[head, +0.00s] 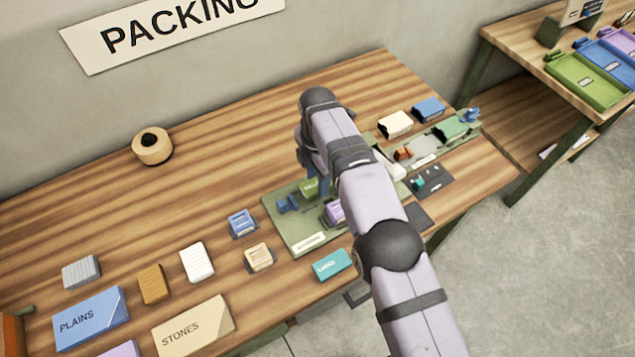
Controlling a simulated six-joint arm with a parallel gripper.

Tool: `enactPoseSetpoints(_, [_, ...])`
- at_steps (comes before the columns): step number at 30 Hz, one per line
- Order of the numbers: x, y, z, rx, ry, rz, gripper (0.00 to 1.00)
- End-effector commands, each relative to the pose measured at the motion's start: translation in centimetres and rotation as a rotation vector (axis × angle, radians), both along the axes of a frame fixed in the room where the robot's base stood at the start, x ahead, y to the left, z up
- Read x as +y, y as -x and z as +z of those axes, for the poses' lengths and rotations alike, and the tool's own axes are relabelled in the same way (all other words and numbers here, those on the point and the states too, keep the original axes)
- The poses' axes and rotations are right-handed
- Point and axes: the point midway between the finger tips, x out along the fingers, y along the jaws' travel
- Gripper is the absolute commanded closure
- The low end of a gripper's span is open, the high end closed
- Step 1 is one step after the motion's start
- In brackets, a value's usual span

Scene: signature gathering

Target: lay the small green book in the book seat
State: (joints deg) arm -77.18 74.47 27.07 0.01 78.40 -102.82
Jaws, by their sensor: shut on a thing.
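My gripper (316,186) points down over the green board (290,236) in the middle of the table and is partly hidden by my own arm. It is shut on the small green book (309,190), which shows just below the fingers at the board's back part. Whether the book touches the board or hangs slightly above it, I cannot tell. The board also carries a blue piece (287,204), a purple piece (334,212) and a pale label at its front edge. I cannot make out the book seat; my arm covers part of the board.
Left of the board stand a blue holder (242,223) and a tan holder (258,257). A teal box (332,264) lies in front. Blue PLAINS (90,318) and tan STONES (193,326) boxes are front left. A second green tray (440,146) lies right. The back left table is mostly clear.

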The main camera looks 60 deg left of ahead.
Motion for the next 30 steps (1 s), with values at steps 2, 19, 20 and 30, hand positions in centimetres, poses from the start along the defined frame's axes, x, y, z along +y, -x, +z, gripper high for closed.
enactPoseSetpoints(2, [-0.1,0.0,-0.9,0.001,0.004,0.000,0.88])
enactPoseSetpoints(19, [0.0,0.0,-2.8,0.000,0.000,0.000,0.88])
enactPoseSetpoints(20, [0.0,0.0,-2.7,0.000,0.000,0.000,0.63])
enactPoseSetpoints(30, [0.0,0.0,-2.6,0.000,0.000,0.000,0.47])
